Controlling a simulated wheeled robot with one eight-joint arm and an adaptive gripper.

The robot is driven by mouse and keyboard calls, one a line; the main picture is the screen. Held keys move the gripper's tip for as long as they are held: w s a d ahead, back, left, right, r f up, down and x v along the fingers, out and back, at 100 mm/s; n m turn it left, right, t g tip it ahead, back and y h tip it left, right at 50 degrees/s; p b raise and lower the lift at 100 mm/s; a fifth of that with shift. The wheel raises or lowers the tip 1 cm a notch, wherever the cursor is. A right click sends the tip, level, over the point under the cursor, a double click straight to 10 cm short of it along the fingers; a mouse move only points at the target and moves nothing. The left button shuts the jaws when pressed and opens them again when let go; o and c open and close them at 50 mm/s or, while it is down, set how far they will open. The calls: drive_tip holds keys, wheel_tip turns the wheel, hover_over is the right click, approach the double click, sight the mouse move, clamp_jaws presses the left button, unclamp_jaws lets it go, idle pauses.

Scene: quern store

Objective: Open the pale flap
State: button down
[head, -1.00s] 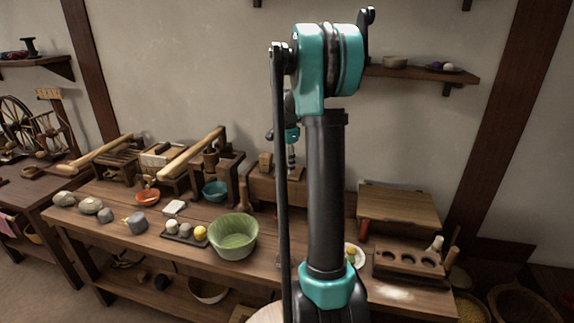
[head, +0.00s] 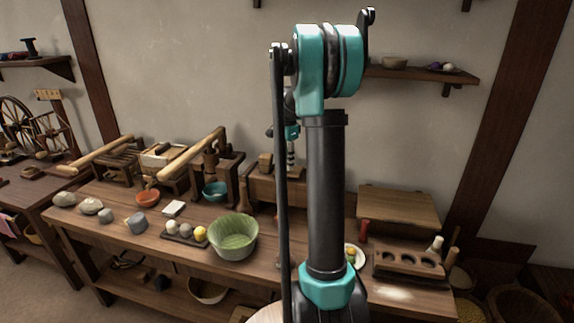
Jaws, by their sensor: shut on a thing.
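My gripper (head: 291,160) shows only as a small part beside my dark arm column, low over a brown wooden box (head: 262,188) at the back of the bench. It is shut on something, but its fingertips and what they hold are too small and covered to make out. I cannot tell for sure which piece is the pale flap. A light wooden board (head: 399,206) lies slanted at the back right of the bench, apart from the visible part of the gripper. My arm hides the part of the bench between the box and the board.
A green bowl (head: 233,238), a tray of round lumps (head: 184,235), a teal bowl (head: 215,191) and an orange bowl (head: 148,198) stand on the bench. A holed wooden rack (head: 408,262) and a red upright piece (head: 364,231) are at the right. Wooden hammer-like devices stand back left.

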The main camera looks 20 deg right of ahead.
drive_tip(key=w+d+r, duration=0.2)
drive_tip(key=shift+w+r, duration=0.2)
drive_tip(key=shift+w, duration=0.15)
drive_tip(key=shift+w+d+r, duration=0.25)
drive_tip(key=shift+w+d, duration=0.2)
drive_tip(key=shift+w, duration=0.35)
drive_tip(key=shift+w+d+r, duration=0.25)
drive_tip(key=shift+w+d, duration=0.2)
drive_tip(key=shift+w, duration=0.3)
drive_tip(key=shift+w+d+f, duration=0.25)
drive_tip(key=shift+w+d, duration=0.25)
drive_tip(key=shift+w, duration=0.35)
drive_tip(key=shift+w+d+f, duration=0.25)
drive_tip(key=shift+w+d, duration=0.2)
drive_tip(key=shift+w, duration=0.35)
drive_tip(key=shift+w+d+f, duration=0.25)
drive_tip(key=shift+w+d, duration=0.25)
drive_tip(key=shift+w, duration=0.35)
drive_tip(key=shift+f, duration=0.1)
drive_tip(key=c, duration=1.3)
unclamp_jaws()
drive_tip(key=shift+w+f, duration=0.15)
drive_tip(key=shift+w, duration=0.1)
drive_tip(key=shift+s+d, duration=0.1)
